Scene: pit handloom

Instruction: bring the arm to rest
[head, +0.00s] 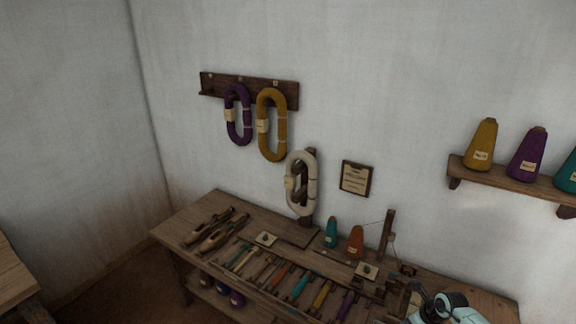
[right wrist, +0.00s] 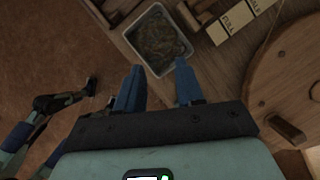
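My right gripper (right wrist: 158,84) shows in the right wrist view with its two blue fingers apart and nothing between them. It is over the floor and the edge of a wooden surface, near a pale-rimmed bin (right wrist: 134,37) with dark, tangled contents. In the head view, a pale teal and black part of my arm shows at the bottom right, with no fingertips visible. Jointed dark and teal parts at the left of the wrist view look like mine, but I cannot make out a left gripper's opening there.
A wooden bench (head: 203,208) stands against the wall, holding shuttles (head: 222,232), coloured bobbins and cones. Yarn hanks (head: 271,125) hang above. A shelf (head: 512,183) with cones is at right. The wrist view shows a round wooden piece (right wrist: 290,75) and a label reading FULL (right wrist: 237,16).

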